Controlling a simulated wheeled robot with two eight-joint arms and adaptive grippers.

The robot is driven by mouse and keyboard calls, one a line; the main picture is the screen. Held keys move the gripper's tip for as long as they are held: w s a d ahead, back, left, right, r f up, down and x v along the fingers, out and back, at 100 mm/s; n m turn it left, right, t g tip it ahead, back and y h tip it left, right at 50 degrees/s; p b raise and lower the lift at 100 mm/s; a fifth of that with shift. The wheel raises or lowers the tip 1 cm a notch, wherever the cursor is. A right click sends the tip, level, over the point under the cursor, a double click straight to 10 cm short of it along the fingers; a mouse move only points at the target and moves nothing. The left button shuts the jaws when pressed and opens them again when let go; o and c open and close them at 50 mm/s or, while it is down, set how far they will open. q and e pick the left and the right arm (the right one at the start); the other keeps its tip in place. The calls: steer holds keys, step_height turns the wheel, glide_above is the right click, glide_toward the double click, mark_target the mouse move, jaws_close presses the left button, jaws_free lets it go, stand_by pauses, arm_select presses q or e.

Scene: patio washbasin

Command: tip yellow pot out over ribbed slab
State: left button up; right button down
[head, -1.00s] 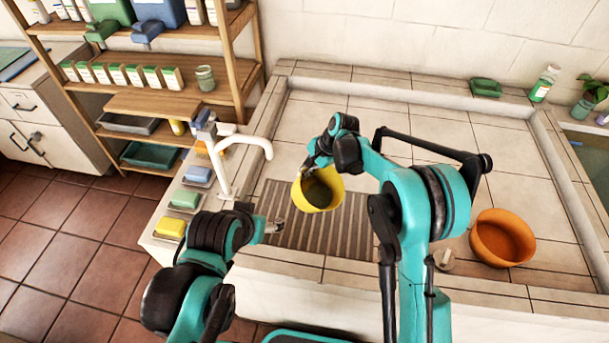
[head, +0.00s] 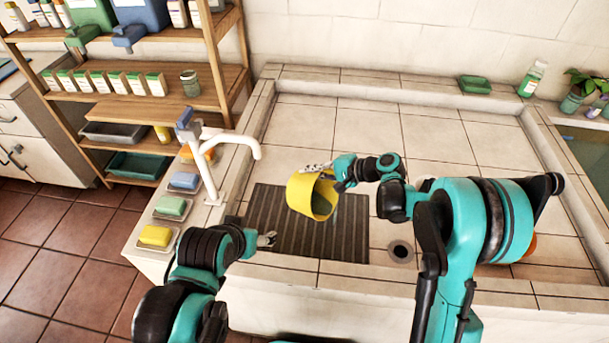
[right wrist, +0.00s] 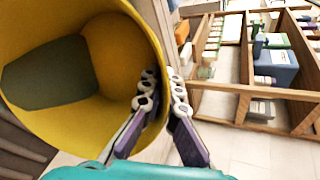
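The yellow pot (head: 301,192) is held tilted above the ribbed slab (head: 268,205), its mouth facing right and toward the front in the head view. My right gripper (head: 322,172) is shut on its rim. In the right wrist view, one finger of the gripper (right wrist: 162,95) is inside the yellow pot (right wrist: 120,60) and the other outside. A dark grey-green patch shows inside the pot; I cannot tell whether it is contents. Nothing is seen falling out. My left gripper (head: 268,239) looks open and empty over the slab's front left corner.
A white tap (head: 215,160) stands left of the slab. Soap dishes with yellow (head: 154,236), green (head: 171,206) and blue (head: 184,181) bars line the left ledge. A round drain (head: 400,251) lies right of the slab. An orange bowl (head: 529,247) is mostly hidden behind my right arm.

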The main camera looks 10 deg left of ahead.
steer(key=s+d+t+y+b, duration=0.2)
steer(key=s+d+y+b, duration=0.1)
steer(key=d+y+b, duration=0.2)
steer(key=shift+d+n+y+b, duration=0.4)
steer(key=shift+d+y, duration=0.2)
steer(key=shift+d, duration=0.45)
steer(key=shift+r, duration=0.15)
stand_by(1.1)
